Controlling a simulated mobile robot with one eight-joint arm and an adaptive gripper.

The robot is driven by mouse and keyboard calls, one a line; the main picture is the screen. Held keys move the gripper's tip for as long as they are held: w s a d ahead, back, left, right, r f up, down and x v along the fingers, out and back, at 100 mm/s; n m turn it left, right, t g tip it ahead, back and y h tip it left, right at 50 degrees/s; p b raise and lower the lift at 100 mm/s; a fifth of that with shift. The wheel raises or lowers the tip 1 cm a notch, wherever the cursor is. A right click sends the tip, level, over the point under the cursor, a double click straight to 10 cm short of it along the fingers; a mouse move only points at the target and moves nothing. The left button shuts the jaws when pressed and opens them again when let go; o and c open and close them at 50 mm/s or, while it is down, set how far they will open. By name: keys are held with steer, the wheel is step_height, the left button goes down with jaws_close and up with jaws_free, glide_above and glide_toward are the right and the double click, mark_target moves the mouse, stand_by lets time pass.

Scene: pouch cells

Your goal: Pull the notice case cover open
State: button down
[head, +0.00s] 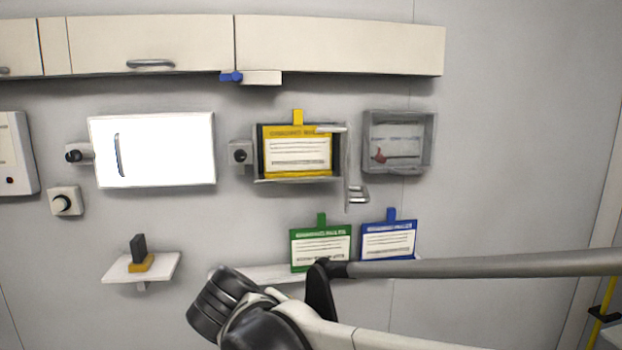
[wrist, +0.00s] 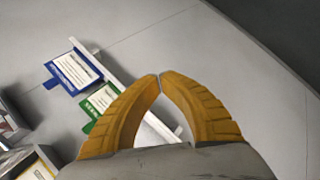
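A notice case (head: 257,165) on the wall holds a yellow-topped notice (head: 297,152). A thin panel (head: 348,165), which looks like its cover, stands out from the case's right side, with a metal handle (head: 358,194) on it. The case front looks uncovered. In the wrist view, part of the yellow notice (wrist: 38,170) shows at the lower left edge. My gripper (wrist: 159,76) has its two yellow fingers together at the tips, with nothing visible between them. It is apart from the cover and handle. The fingers cannot be made out in the head view.
Green (head: 320,247) and blue (head: 388,240) notices stand on a ledge below. A clear-fronted box (head: 398,142) is right of the case, and a white panel with a dark handle (head: 152,150) is left. Cabinets (head: 340,43) hang above. A small shelf (head: 141,267) juts out at lower left.

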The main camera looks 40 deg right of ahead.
steer(key=w+r+m+g+h+p, duration=0.15)
steer(key=w+r+h+p, duration=0.3)
steer(key=r, duration=0.75)
steer(key=w+r+g+h+p, duration=0.2)
steer(key=w+r+h+p, duration=0.3)
steer(key=r, duration=0.6)
steer(key=s+d, duration=0.2)
steer(key=d, duration=1.1)
steer(key=shift+s+h+b, duration=0.2)
steer(key=shift+h+b, duration=0.15)
steer(key=shift+h, duration=0.1)
steer(key=shift+s+r+t, duration=0.1)
steer(key=shift+s+t, duration=0.05)
steer(key=shift+t, duration=0.2)
steer(key=shift+s+d+n+t, duration=0.3)
steer(key=shift+s+n+t, duration=0.05)
steer(key=shift+t, duration=0.35)
